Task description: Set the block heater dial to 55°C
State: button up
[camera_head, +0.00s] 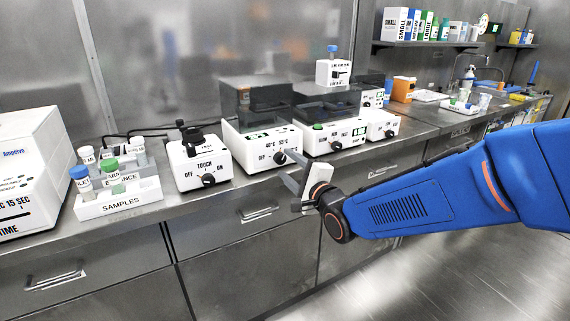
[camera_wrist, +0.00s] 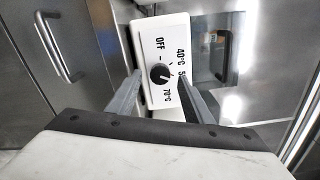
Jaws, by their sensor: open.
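The block heater (camera_head: 243,146) is a white box with a dark clear lid on the bench. Its black round dial (camera_head: 280,157) is on the front face, with OFF, 40°C and 55°C labels near it. In the wrist view the dial (camera_wrist: 160,74) shows sideways beside OFF, 40°C and 70°C. A label between these is partly covered by a finger. I cannot tell for sure where the pointer is set. My gripper (camera_head: 287,165) is in front of the heater. Its fingers are apart, one on each side of the dial in the wrist view, with no clear contact.
A touch mixer (camera_head: 199,168) stands left of the heater, and another white device (camera_head: 328,138) with knobs stands close on its right. A samples rack (camera_head: 118,199) with tubes is farther left. Drawer handles (camera_head: 257,212) stick out below the bench edge.

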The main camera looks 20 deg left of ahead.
jog(key=v, duration=1.4)
jog(key=shift+s+d, duration=0.25)
jog(key=shift+s, duration=0.05)
jog(key=d+f+n+h, duration=0.2)
jog(key=d+h, duration=0.1)
jog(key=d, duration=0.6)
jog(key=d+f+n+g+h, duration=0.15)
jog(key=d+h, duration=0.25)
jog(key=d, duration=0.5)
jog(key=d+f+n+h, duration=0.1)
jog(key=d+n+h, duration=0.15)
jog(key=d, duration=0.65)
jog(key=s+d+f+n+g+h, duration=0.2)
jog(key=s+d, duration=0.5)
jog(key=s, duration=0.2)
jog(key=s+d+f+n+g+h, duration=0.2)
jog(key=s+d+n+g, duration=0.1)
jog(key=s+d, duration=0.5)
jog(key=shift+s+f, duration=0.25)
jog(key=shift+s, duration=0.3)
